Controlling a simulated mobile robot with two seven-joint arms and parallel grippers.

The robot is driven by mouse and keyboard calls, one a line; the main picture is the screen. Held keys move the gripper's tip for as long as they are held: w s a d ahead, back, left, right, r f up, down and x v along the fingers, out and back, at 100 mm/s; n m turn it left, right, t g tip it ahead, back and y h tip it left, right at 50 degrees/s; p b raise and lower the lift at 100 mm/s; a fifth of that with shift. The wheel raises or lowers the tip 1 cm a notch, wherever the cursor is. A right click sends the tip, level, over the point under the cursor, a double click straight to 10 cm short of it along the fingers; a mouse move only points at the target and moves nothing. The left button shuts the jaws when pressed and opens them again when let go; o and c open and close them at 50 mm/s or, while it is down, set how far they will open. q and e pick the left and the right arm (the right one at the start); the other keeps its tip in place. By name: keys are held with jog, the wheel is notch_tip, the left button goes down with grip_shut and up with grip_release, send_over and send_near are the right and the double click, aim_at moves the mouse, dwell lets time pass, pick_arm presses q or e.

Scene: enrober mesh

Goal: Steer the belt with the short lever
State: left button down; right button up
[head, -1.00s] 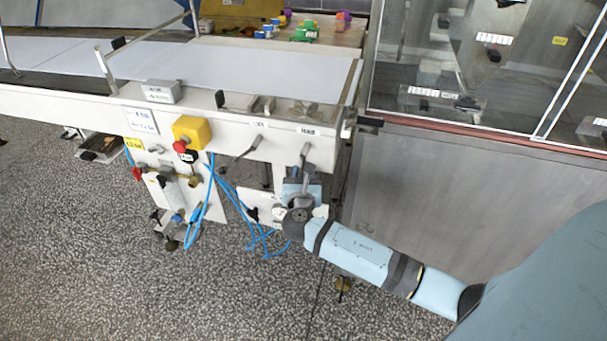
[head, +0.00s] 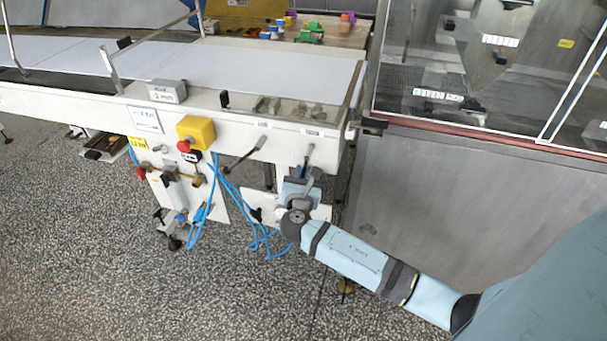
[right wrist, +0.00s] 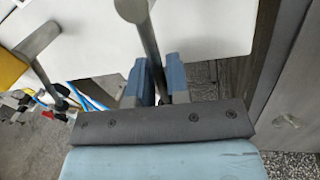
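Two grey levers hang from the white front rail of the belt machine. The left lever (head: 243,155) slants down to the left. The right lever (head: 307,157) points down. The labels above them are too small to read, and I cannot tell for sure which is shorter. My right gripper (head: 303,178) is at the lower end of the right lever. In the right wrist view, the right lever (right wrist: 143,38) runs down between the two blue fingers of my gripper (right wrist: 158,82), which are close together on it. The belt (head: 230,66) lies above. My left gripper is not in view.
Left of the levers are a yellow box with a red button (head: 196,133), blue hoses (head: 222,185) and valves. A grey cabinet with glass doors (head: 460,70) stands close on the right. Colored blocks (head: 308,34) lie behind the belt. The speckled floor in front is open.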

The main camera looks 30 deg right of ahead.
jog(key=shift+o, duration=1.1)
pick_arm(q)
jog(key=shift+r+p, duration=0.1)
jog(key=shift+p, duration=0.4)
pick_arm(e)
jog(key=v, duration=1.4)
